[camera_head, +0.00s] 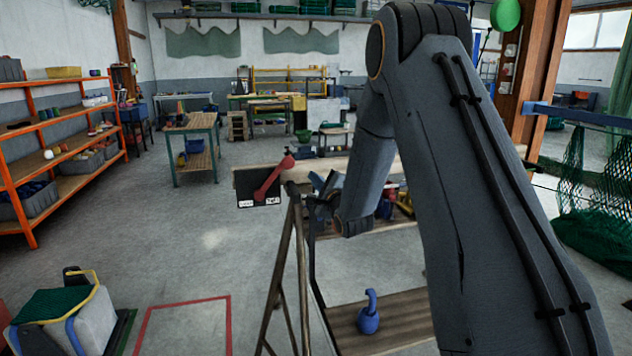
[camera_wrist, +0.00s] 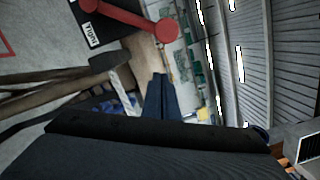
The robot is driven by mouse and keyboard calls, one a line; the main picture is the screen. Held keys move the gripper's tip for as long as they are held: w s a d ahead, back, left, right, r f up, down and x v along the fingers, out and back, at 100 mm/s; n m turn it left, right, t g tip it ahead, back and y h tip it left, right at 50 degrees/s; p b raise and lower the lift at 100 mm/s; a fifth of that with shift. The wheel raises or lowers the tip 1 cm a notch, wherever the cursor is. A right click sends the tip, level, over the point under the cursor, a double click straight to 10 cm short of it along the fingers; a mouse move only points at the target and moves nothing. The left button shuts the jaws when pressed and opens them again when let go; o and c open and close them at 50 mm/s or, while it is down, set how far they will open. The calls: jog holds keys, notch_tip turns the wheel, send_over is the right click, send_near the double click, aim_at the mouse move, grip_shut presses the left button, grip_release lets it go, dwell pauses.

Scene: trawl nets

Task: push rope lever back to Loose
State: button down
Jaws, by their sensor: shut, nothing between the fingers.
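The red rope lever (camera_head: 273,178) is mounted on a dark panel (camera_head: 243,186) with two white labels, too small to read. The lever tilts up to the right, its round knob at the upper end. In the wrist view the lever (camera_wrist: 125,14) lies at the top, with its knob to the right, beside the panel (camera_wrist: 70,22) and one label. My gripper (camera_head: 318,183) is just right of the lever, partly hidden by my arm. In the wrist view my gripper (camera_wrist: 160,85) is shut and empty, with a visible gap to the knob.
A blue weight-like object (camera_head: 368,314) rests on a low wooden platform (camera_head: 405,318). Orange shelving (camera_head: 62,165) stands left; open floor lies between.

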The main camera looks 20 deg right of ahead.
jog(key=shift+w+a+r, duration=0.1)
jog(key=shift+w+r, duration=0.05)
jog(key=shift+w, duration=0.8)
jog(key=shift+w+a+r+p, duration=0.1)
jog(key=shift+a+r+p, duration=0.2)
jog(key=shift+a+p, duration=0.25)
jog(key=shift+w+a+r+p, duration=0.1)
jog(key=shift+a+r+p, duration=0.25)
jog(key=shift+a, duration=0.25)
jog(key=shift+w+a+r+p, duration=0.15)
jog(key=shift+a+p, duration=0.15)
jog(key=shift+a, duration=0.35)
